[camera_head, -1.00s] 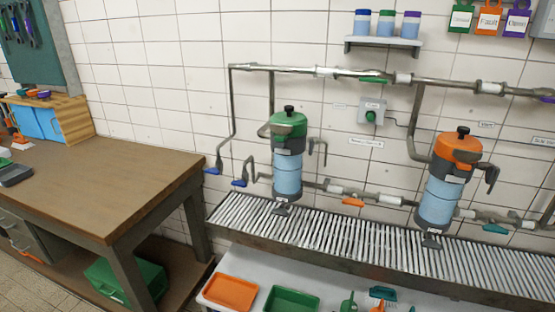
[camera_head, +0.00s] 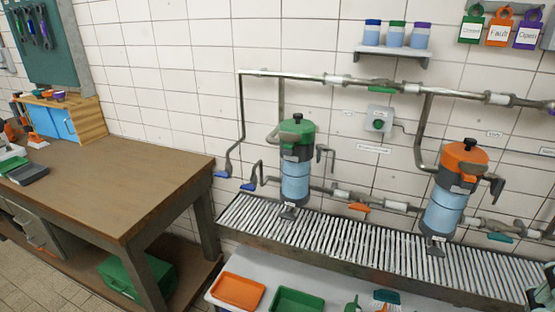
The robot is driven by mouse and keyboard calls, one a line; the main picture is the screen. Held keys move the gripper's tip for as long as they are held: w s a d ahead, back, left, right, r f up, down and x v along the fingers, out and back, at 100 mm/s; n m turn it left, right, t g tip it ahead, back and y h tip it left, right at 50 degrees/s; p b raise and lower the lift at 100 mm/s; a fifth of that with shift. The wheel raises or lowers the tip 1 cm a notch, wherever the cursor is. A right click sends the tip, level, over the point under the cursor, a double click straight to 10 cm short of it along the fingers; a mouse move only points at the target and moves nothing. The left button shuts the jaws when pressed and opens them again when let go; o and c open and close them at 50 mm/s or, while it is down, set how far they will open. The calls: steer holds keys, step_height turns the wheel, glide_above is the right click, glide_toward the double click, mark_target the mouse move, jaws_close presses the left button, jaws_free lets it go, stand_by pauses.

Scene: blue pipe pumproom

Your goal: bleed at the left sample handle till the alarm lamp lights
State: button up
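Two blue handles hang at the left pipe ends: one (camera_head: 221,174) under the tall pipe and one (camera_head: 249,186) on a short bent pipe. I cannot tell which is the left sample handle. A green-topped canister (camera_head: 296,165) and an orange-topped canister (camera_head: 451,195) stand upright against the wall. A grey box with a round green button or lamp (camera_head: 379,123) is between them; I cannot tell if it is lit. A dark part, likely of my gripper (camera_head: 543,292), is cut off at the lower right edge, far from the blue handles; its fingers are not clear.
A slatted drain grate (camera_head: 340,237) runs below the canisters. A brown workbench (camera_head: 110,185) stands at left. An orange tray (camera_head: 238,291) and a green tray (camera_head: 297,301) lie in front. An orange pipe lever (camera_head: 359,207) and a green one (camera_head: 382,89) sit between the canisters.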

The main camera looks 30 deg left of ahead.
steer(key=w+a+n+g+h+p, duration=0.15)
steer(key=w+a+p, duration=0.3)
steer(key=w, duration=0.45)
steer(key=w+a+n+g+h+p, duration=0.1)
steer(key=w+a+n+h+p, duration=0.25)
steer(key=w, duration=0.55)
steer(key=w+a+f+n+t+h+p, duration=0.1)
steer(key=w+a+f+t+h+p, duration=0.15)
steer(key=w+a, duration=0.55)
steer(key=w+a+f+n+t+h+p, duration=0.1)
steer(key=w+a+f+n+t+p, duration=0.3)
steer(key=a, duration=0.9)
steer(key=a+f+n+t+y+p, duration=0.1)
steer(key=a+f+t, duration=0.15)
steer(key=a, duration=0.85)
steer(key=a+f+t+p, duration=0.1)
steer(key=a+f+t, duration=0.15)
steer(key=a, duration=0.95)
steer(key=s+a+f+n+t+y+p, duration=0.1)
steer(key=s+a+f+n+t+y, duration=0.3)
steer(key=a, duration=0.8)
steer(key=s+a+f+n+y+p, duration=0.1)
steer(key=s+a+f+y, duration=0.1)
steer(key=s+a+f, duration=0.65)
steer(key=w+a+f+n+t+y+p, duration=0.2)
steer(key=w+a+t+y, duration=0.1)
steer(key=w+a, duration=0.4)
steer(key=shift+w+a+y+p, duration=0.3)
steer(key=shift+a+y+p, duration=0.1)
steer(key=shift+a+y, duration=0.05)
